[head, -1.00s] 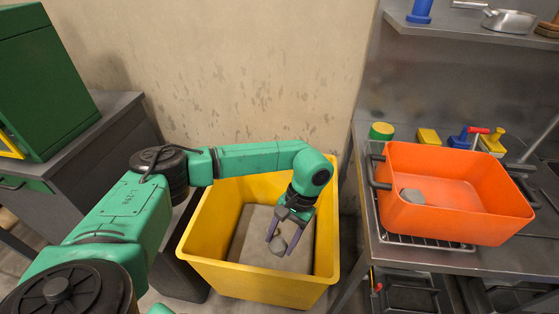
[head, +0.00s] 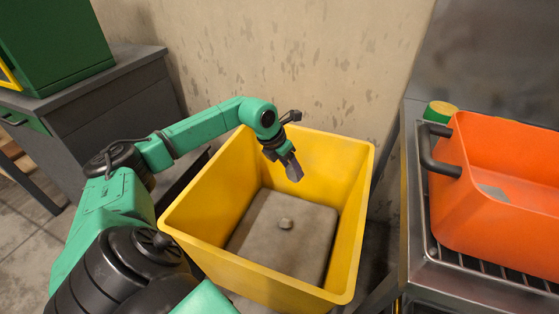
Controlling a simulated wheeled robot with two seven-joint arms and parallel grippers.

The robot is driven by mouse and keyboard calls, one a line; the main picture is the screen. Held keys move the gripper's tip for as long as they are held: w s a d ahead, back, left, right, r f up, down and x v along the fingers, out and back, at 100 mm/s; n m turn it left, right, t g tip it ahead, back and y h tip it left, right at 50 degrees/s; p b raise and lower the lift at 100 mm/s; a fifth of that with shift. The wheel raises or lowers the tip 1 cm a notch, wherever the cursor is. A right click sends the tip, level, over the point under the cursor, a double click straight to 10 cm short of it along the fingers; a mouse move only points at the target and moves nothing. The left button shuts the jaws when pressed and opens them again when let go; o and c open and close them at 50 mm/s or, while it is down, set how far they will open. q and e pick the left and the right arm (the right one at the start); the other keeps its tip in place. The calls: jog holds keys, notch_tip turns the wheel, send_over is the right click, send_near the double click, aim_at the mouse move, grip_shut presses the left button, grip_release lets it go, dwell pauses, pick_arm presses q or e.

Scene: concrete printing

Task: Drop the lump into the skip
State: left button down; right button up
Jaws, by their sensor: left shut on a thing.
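My left gripper (head: 291,170) hangs over the back part of the yellow skip (head: 190,223), above its floor. It is seen side-on and shut on a lump, which the fingers mostly hide. A small grey lump (head: 285,223) lies on the grey-brown bottom of the skip, below the gripper and apart from it. Another grey lump (head: 492,191) lies in the orange tub (head: 480,225) at the right, partly cut off by the tub wall. My right gripper is not in view.
A grey cabinet (head: 110,100) with a green box (head: 55,45) stands at the left. The wall is close behind the skip.

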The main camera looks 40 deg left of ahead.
pick_arm(q)
jog(key=w+a+f+n+y+b, duration=0.1)
jog(key=a+f+n+y+b, duration=0.1)
jog(key=a+f+n+b, duration=0.3)
jog(key=f+n+b, duration=0.1)
jog(key=n+b, duration=0.1)
jog(key=shift+w+a+y+b, duration=0.3)
jog(key=shift+a+y+b, duration=0.05)
jog(key=shift+y, duration=0.05)
jog(key=shift+c, duration=0.5)
grip_release()
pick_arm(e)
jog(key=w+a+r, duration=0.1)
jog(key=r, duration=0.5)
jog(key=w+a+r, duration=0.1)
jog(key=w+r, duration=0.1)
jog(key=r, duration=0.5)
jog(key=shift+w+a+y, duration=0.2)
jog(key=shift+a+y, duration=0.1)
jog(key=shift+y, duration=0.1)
pick_arm(q)
jog(key=p+v, duration=0.1)
jog(key=v, duration=1.3)
jog(key=shift+s+r+p, duration=0.15)
jog(key=shift+s+p, duration=0.15)
jog(key=shift+s, duration=0.1)
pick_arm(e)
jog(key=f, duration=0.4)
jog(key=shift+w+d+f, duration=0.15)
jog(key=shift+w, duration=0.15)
